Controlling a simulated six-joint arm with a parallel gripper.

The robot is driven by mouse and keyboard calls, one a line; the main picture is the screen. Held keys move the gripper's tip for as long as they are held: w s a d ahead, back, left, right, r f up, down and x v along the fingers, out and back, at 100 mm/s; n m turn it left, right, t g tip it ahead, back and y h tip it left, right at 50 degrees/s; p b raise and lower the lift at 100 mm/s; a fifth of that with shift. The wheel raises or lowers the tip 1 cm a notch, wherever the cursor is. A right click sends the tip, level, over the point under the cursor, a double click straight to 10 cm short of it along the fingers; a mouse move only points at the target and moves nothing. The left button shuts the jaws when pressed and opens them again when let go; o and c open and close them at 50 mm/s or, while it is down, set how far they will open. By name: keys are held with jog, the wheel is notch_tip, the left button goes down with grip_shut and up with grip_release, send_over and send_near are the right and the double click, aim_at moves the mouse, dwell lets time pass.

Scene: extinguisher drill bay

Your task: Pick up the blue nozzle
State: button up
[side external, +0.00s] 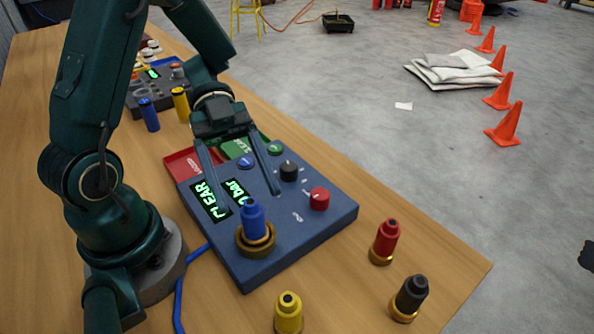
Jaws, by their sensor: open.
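The blue nozzle (253,222) stands upright in a brass ring (256,244) near the front left of a dark blue control panel (300,235). My gripper (252,202) is open and points down over the panel. Its two long fingers are spread, and their tips appear left and right of the nozzle's top. The nozzle shows in front of the space between them; I cannot tell the exact gap in depth. Nothing is held.
A red nozzle (385,242), a black nozzle (409,298) and a yellow nozzle (288,313) stand on the wooden table (440,255). Black (289,170) and red (319,199) knobs rise from the panel. Blue (149,115) and yellow (181,104) cylinders stand behind.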

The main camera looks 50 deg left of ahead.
aim_at(257, 230)
notch_tip(257, 230, down, 4)
jog(key=shift+r, duration=0.15)
jog(key=shift+x, duration=2.65)
jog(key=shift+a, duration=0.1)
grip_shut()
